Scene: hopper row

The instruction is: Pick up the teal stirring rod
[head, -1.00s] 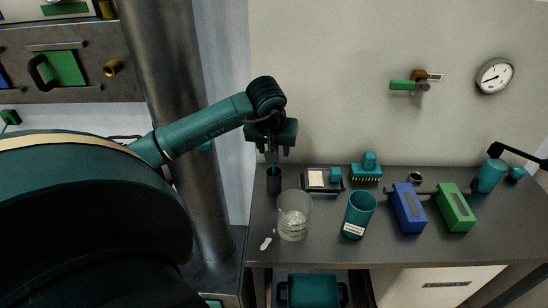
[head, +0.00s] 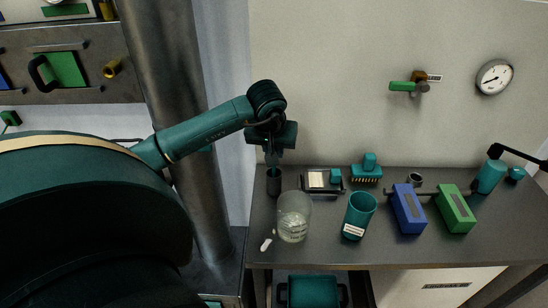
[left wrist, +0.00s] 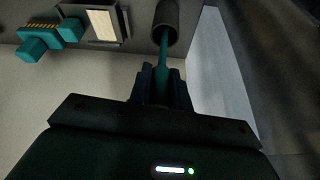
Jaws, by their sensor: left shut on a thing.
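The teal stirring rod (left wrist: 164,55) stands in a dark cylindrical holder (left wrist: 167,16), seen in the left wrist view; its lower end is hidden inside. In the head view the holder (head: 274,182) is at the left end of the bench, and the rod is mostly hidden by the gripper. My left gripper (head: 272,160) is just above the holder, pointing down. In the left wrist view its fingers (left wrist: 161,82) are shut around the rod, a short way from the holder's mouth. My right gripper is not in view.
A glass beaker (head: 294,216) stands in front of the holder, with a teal cup (head: 359,215) to its right. A scale-like tray (head: 318,181) and a teal brush (head: 367,170) sit behind. Blue (head: 408,207) and green (head: 455,207) boxes stand farther right. A metal column (head: 185,130) is at left.

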